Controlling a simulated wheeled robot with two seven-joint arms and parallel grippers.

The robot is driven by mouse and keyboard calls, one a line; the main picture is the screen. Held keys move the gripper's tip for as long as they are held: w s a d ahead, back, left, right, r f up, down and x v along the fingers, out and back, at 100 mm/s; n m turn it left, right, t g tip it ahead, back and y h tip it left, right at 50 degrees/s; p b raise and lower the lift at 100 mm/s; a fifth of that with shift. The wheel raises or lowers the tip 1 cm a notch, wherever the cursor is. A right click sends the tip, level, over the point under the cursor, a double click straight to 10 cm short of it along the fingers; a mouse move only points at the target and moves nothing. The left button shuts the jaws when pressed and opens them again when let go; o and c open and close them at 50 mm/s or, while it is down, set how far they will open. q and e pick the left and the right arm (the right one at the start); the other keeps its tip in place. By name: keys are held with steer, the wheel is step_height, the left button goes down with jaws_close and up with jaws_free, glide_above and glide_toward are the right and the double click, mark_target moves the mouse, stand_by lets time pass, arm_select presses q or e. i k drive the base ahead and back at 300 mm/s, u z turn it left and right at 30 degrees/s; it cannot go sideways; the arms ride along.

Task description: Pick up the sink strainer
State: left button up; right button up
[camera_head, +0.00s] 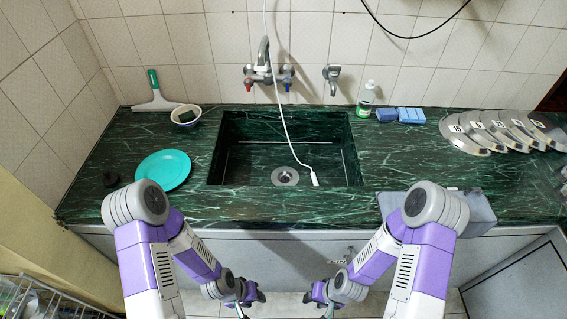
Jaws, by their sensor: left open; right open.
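A round grey metal piece that looks like the sink strainer (285,176) sits at the drain on the floor of the dark green marble sink (233,160). The end of a white hose (313,177) hangs just to its right. My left gripper (247,299) is open and empty, low in front of the counter, below and left of the strainer in the picture. My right gripper (325,300) is open and empty at the same height, below and right of it. Both are well apart from the sink.
A teal plate (163,170), bowl (186,115) and squeegee (155,92) are left of the sink. Behind are taps (264,72) and a bottle (366,98). Blue sponges (400,115), numbered metal lids (480,135) and a grey box (478,208) are to the right.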

mark_target(285, 172)
steer(key=k, duration=1.25)
steer(key=u, duration=0.75)
steer(key=i, duration=1.4)
steer(key=z, duration=0.3)
